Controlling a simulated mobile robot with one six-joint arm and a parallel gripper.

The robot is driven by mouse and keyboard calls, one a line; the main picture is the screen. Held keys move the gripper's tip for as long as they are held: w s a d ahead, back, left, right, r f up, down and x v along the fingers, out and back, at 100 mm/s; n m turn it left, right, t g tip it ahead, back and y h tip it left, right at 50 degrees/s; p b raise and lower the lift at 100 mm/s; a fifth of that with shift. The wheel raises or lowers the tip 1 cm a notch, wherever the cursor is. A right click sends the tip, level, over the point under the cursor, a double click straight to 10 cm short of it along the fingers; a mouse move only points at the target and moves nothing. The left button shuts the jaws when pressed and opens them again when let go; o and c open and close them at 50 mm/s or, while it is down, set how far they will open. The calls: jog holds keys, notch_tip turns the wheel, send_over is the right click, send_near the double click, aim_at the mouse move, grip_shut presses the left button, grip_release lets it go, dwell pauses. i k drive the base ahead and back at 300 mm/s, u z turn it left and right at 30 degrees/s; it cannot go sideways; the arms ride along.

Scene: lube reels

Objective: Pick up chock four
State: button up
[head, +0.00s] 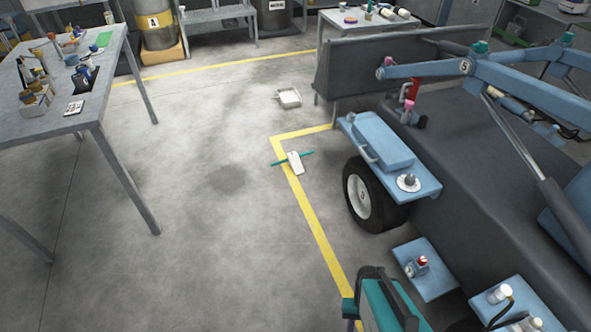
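I cannot make out a chock marked four. A small white piece with a thin teal bar across it (295,167) lies on the floor at the corner of the yellow line, left of the vehicle's wheel. I cannot tell whether it is a chock. The dark wheel (364,195) of the blue and grey vehicle stands on the floor, and no clear chock shows against its visible side. My gripper is not recognisable in the head view.
A grey workbench (60,112) with several small items stands at left. A pale shallow tray (288,98) lies on the floor. The blue vehicle deck (425,188) and its boom (510,75) fill the right. A teal and black object (380,307) is at the bottom.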

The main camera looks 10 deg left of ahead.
aim_at(293, 161)
jog(key=z, duration=0.05)
jog(key=k, duration=0.2)
jog(key=u, duration=0.3)
jog(key=i, duration=0.6)
jog(key=u, duration=0.65)
jog(key=i, duration=0.75)
jog(key=u, duration=0.65)
jog(key=i, duration=1.95)
jog(key=z, duration=0.05)
